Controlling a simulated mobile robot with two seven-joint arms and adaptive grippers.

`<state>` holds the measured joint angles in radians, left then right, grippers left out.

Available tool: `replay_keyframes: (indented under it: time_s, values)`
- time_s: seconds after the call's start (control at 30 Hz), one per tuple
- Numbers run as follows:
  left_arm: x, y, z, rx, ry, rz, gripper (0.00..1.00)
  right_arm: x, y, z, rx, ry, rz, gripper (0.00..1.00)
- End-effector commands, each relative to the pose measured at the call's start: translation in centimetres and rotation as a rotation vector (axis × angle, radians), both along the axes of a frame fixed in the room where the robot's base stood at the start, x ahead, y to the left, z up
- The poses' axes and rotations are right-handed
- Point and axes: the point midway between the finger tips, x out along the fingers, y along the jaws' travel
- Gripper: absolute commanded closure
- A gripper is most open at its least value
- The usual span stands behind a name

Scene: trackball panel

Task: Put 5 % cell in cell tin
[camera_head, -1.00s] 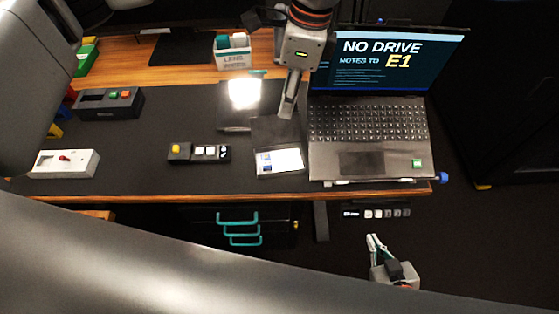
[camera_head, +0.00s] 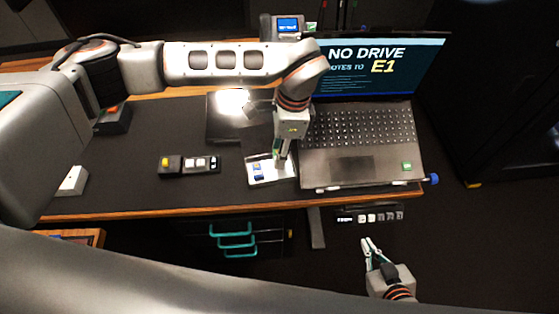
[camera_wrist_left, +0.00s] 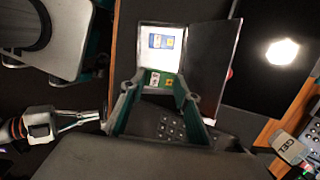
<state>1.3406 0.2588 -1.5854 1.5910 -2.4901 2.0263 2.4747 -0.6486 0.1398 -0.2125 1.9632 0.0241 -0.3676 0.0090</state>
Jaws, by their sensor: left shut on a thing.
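The cell tin (camera_head: 286,178) is a shallow, pale open tin on the dark desk mat, left of the laptop. Its dark lid (camera_wrist_left: 208,62) stands open beside it in the left wrist view. A blue-and-yellow marked item (camera_head: 258,172) shows inside the tin. My left gripper (camera_head: 281,157) reaches down over the tin's right part. It is shut on a small green cell (camera_wrist_left: 154,80) with a pale and yellow label; I cannot read its percentage. Whether the cell touches the tin is unclear. My right gripper (camera_head: 372,250) is empty and open, below the desk's front edge.
The laptop (camera_head: 360,145) stands close to the tin's right. A small block with yellow and white keys (camera_head: 188,164) lies to its left. A dark panel with a bright reflection (camera_head: 228,118) lies behind. The desk's wooden front edge (camera_head: 180,213) runs below the tin.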

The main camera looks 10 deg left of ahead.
Motion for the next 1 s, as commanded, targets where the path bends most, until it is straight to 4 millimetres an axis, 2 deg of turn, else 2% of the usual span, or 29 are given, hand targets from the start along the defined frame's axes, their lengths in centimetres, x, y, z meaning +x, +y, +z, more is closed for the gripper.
replay_keyframes:
  time_s: [0.17, 0.43, 0.83, 0.87, 0.9, 1.0]
  values:
    - [0.0, 0.0, -1.0, 0.0, -0.001, 0.0, 0.89, 0.0, 0.0, -0.1, 0.0, 0.001, 0.0, 1.0]
    - [0.0, 0.0, -4.5, 0.0, 0.001, 0.0, 0.89, -0.1, 0.0, -0.4, 0.0, 0.004, 0.0, 1.0]
    - [0.0, 0.0, -5.0, -0.001, -0.001, 0.0, 0.89, -0.2, 0.0, -0.6, -0.001, 0.006, 0.0, 1.0]
    - [0.0, 0.0, -5.1, -0.001, -0.001, 0.0, 0.66, -0.2, 0.0, -0.6, -0.001, 0.006, 0.0, 1.0]
    - [0.0, 0.0, -5.0, -0.001, -0.001, 0.0, 0.62, -0.2, 0.0, -0.5, 0.0, 0.005, 0.0, 1.0]
    - [0.0, 0.0, -5.0, -0.001, -0.001, 0.0, 0.62, -0.2, 0.0, -0.5, 0.0, 0.005, 0.0, 1.0]
